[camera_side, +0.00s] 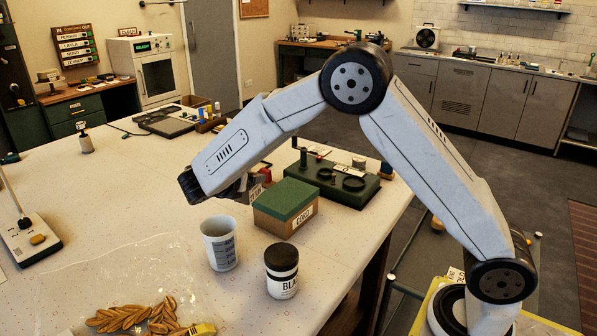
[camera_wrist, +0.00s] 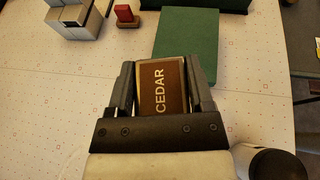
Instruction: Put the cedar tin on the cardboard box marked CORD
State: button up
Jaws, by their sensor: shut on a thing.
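The cedar tin, brown with a pale rim and the word CEDAR, is between the fingers of my gripper (camera_wrist: 161,82) in the wrist view, and its brown face (camera_wrist: 172,75) shows there. My gripper is shut on it. In the side view my forearm hides most of the gripper and tin. The cardboard box (camera_side: 284,222) has a green lid and a front label, small but seemingly CORD. Its green top also shows in the wrist view (camera_wrist: 187,43), just beyond the tin and slightly right. I cannot tell the tin's height over it.
A white measuring cup (camera_side: 220,246) and a black-lidded jar (camera_side: 281,275) stand in front of the box. A dark green tray (camera_side: 345,190) with round black parts lies behind it. Brown leaf-shaped pieces (camera_side: 130,316) lie at the near edge.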

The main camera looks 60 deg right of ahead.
jog(key=s+d+r+m+g, duration=0.1)
jog(key=s+d+r, duration=0.3)
jog(key=s, duration=0.3)
jog(key=s+d+r+m+g, duration=0.1)
jog(key=s+d+r, duration=0.3)
jog(key=s, duration=0.4)
jog(key=shift+s+d+r+g, duration=0.2)
jog(key=shift+d+g, duration=0.1)
jog(key=shift+d, duration=0.1)
jog(key=shift+w, duration=0.1)
jog(key=shift+w+d+f, duration=0.6)
jog(key=shift+w+f, duration=0.95)
jog(key=shift+w, duration=0.6)
jog(key=shift+w+d+f, duration=0.6)
jog(key=shift+w+f, duration=0.95)
jog(key=shift+w, duration=0.6)
jog(key=shift+w+d+f, duration=0.6)
jog(key=shift+w+f, duration=0.95)
jog(key=shift+w, duration=0.6)
jog(key=shift+f, duration=0.1)
